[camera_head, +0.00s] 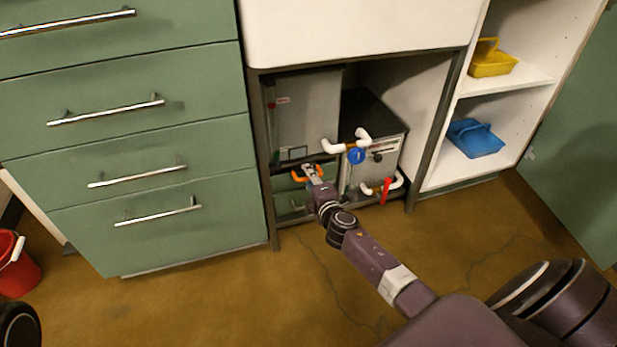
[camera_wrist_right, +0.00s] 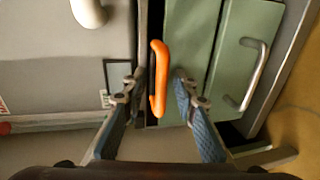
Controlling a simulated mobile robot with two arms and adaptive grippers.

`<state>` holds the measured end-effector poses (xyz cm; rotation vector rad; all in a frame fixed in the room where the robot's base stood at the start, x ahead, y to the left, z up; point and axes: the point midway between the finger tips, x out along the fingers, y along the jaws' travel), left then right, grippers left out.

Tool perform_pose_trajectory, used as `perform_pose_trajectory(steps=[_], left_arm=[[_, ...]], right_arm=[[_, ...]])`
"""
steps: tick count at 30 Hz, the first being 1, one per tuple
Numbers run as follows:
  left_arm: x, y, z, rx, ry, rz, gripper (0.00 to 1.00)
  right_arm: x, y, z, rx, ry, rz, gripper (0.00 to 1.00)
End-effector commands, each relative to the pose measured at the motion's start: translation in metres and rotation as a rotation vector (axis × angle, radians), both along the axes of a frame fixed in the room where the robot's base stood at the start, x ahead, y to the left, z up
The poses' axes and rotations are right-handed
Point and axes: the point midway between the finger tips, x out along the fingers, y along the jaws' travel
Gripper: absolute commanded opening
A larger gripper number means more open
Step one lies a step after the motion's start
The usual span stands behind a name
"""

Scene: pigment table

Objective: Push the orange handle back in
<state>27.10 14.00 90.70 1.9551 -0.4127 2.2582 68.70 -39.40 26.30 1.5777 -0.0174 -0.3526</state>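The orange handle (camera_head: 298,178) is on the front of the grey unit under the white counter. In the right wrist view the orange handle (camera_wrist_right: 158,78) shows as a long bar beside a dark gap, with a green drawer front next to it. My right gripper (camera_head: 311,174) is at the handle and covers part of it in the head view. In the right wrist view the right gripper (camera_wrist_right: 159,92) is open, one finger on each side of the handle. I cannot tell whether the fingers touch it. My left gripper is not in view.
A grey box with white pipes (camera_head: 345,145), a blue round knob (camera_head: 356,156) and a red lever (camera_head: 386,190) is right of the handle. Green drawers (camera_head: 190,145) stand left. Shelves hold a yellow caddy (camera_head: 492,64) and a blue caddy (camera_head: 474,140). A red bucket (camera_head: 14,270) is far left.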

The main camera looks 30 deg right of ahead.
Motion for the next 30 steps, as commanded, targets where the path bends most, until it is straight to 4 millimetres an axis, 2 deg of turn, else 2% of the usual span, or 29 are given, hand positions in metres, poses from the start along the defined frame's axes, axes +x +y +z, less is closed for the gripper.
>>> perform_pose_trajectory(steps=[5,10,24,30], left_arm=[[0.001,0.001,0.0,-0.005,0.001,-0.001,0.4],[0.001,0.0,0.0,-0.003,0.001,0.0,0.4],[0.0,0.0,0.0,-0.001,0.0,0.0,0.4],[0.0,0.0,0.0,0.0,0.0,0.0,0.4]], right_arm=[[-0.001,0.001,0.0,0.0,0.001,0.0,0.27],[-0.013,0.003,0.002,-0.003,0.001,0.001,0.27],[-0.089,0.022,0.019,0.001,0.002,0.001,0.27],[-0.109,0.027,0.023,0.001,0.002,0.001,0.27]])
